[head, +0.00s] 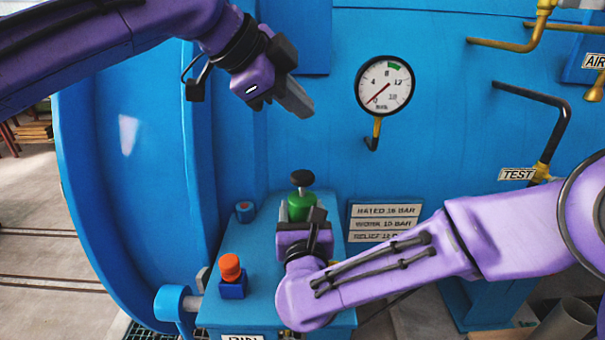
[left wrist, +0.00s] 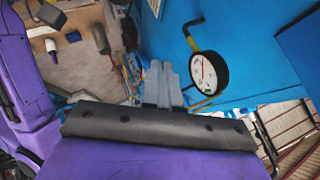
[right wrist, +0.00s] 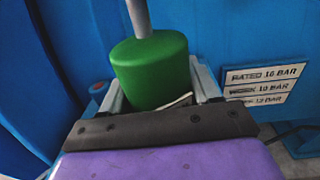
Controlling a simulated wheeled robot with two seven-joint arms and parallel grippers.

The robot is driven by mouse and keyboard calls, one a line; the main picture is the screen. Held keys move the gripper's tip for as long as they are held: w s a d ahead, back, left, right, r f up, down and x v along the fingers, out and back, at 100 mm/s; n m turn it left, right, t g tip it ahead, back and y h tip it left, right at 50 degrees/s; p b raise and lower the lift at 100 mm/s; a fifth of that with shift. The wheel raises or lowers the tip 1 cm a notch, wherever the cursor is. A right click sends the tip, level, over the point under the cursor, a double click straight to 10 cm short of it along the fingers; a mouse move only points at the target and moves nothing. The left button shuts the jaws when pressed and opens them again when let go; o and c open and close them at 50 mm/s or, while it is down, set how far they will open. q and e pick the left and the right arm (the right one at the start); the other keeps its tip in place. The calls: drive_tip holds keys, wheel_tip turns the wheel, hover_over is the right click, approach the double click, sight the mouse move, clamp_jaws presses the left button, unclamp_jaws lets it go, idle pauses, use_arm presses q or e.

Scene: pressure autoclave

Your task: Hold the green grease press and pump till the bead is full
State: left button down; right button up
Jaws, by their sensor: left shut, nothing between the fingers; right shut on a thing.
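The green grease press (head: 300,207) stands upright on a blue ledge (head: 262,270), with a black knob (head: 302,178) on top. My right gripper (head: 303,216) is shut around its green body. The right wrist view shows the green cylinder (right wrist: 150,70) between the two fingers, with a grey rod (right wrist: 139,18) rising from it. A small pale curved strip (right wrist: 176,102) shows low on its near side; I cannot tell whether it is the bead. My left gripper (head: 298,102) is shut and empty, in the air above the press and left of the gauge. Its closed fingers (left wrist: 162,85) show in the left wrist view.
A round pressure gauge (head: 385,86) is on the blue wall, its needle pointing low left. An orange-topped knob (head: 230,268) and a blue fitting (head: 244,211) are on the ledge left of the press. Rating plates (head: 384,220) are to its right. Pipes run at upper right.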

sight(303, 175)
use_arm(q)
drive_tip(key=shift+f, duration=4.2)
drive_tip(key=shift+f, duration=0.1)
drive_tip(key=shift+f, duration=0.35)
drive_tip(key=shift+f, duration=1.3)
drive_tip(key=shift+r, duration=1.7)
drive_tip(key=shift+r, duration=2.55)
